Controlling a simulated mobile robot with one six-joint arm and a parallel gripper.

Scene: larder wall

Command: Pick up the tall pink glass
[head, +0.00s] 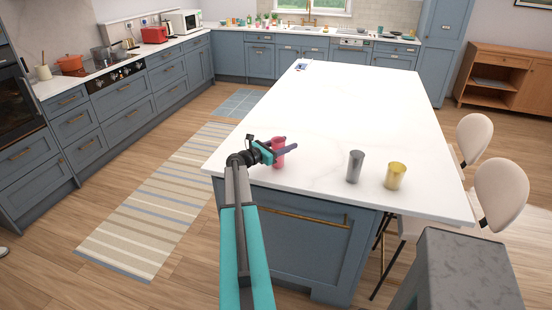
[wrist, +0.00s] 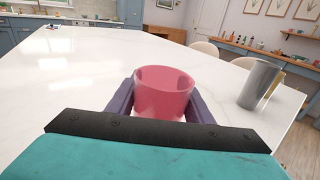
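The tall pink glass (head: 278,158) stands upright on the white island top near its front left corner. In the wrist view the pink glass (wrist: 164,92) is in the middle, between the two purple fingers. My gripper (head: 275,152) reaches in from the left and straddles the glass. In the wrist view my gripper (wrist: 160,104) has one finger on each side, with slim white gaps beside the lower glass, so it looks open. The lowest part of the glass is hidden behind the gripper body.
A grey metal cup (head: 355,167) and a gold cup (head: 396,176) stand to the right on the island (head: 340,110). Pale chairs (head: 500,187) are at its right side. The island top behind the glass is mostly clear.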

